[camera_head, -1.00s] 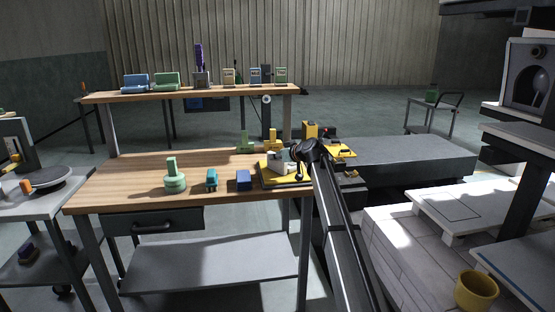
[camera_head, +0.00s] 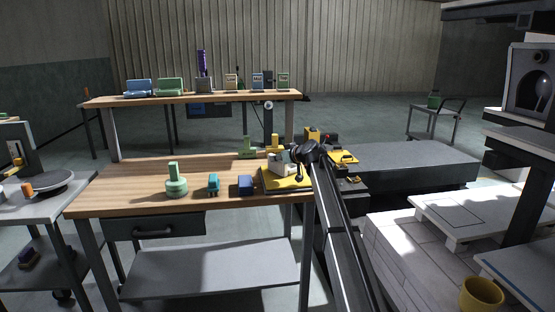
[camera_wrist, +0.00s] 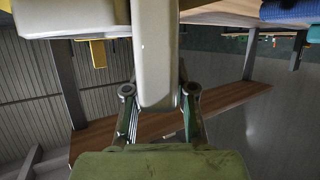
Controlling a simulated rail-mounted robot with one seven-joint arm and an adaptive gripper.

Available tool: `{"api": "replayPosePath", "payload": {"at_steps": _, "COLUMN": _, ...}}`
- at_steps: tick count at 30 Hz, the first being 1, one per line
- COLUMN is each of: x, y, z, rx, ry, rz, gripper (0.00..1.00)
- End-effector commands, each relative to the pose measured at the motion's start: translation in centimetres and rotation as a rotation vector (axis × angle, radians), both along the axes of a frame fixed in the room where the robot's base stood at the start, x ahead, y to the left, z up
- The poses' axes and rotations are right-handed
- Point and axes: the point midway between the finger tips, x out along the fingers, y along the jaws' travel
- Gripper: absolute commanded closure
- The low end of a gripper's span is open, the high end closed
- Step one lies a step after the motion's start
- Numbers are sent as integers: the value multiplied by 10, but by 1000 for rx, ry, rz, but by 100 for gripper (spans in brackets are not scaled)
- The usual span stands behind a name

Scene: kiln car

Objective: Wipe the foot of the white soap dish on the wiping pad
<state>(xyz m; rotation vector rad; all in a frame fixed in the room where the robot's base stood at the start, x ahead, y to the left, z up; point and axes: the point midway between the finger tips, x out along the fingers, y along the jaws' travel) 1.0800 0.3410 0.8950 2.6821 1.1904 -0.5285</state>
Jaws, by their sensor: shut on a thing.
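The white soap dish (camera_head: 281,161) is at the yellow wiping pad (camera_head: 290,182), near the right front corner of the workbench. In the wrist view a pale off-white piece of the dish (camera_wrist: 155,55) lies between the fingers. My gripper (camera_wrist: 158,92) is shut on it. In the head view my gripper (camera_head: 297,158) is at the dish's right side, partly hidden by my dark arm. The dish looks somewhat tilted over the pad. Its foot is hard to see, and I cannot tell whether it touches the pad.
A blue block (camera_head: 245,184), a teal item (camera_head: 213,183) and a green stamp-shaped piece (camera_head: 176,182) stand left of the pad. Yellow (camera_head: 275,144) and green (camera_head: 247,148) pieces stand behind. A raised shelf (camera_head: 190,98) holds several items. The bench's left part is clear.

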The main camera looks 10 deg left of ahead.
Motion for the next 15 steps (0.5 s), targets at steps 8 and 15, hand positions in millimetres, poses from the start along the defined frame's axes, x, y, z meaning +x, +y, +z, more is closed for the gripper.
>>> {"api": "replayPosePath", "payload": {"at_steps": 8, "x": -21, "y": -7, "z": 0, "rx": 1, "ry": -1, "rz": 0, "gripper": 100}}
{"api": "replayPosePath", "payload": {"at_steps": 15, "x": -32, "y": -10, "z": 1, "rx": 1, "ry": -1, "rz": 0, "gripper": 100}}
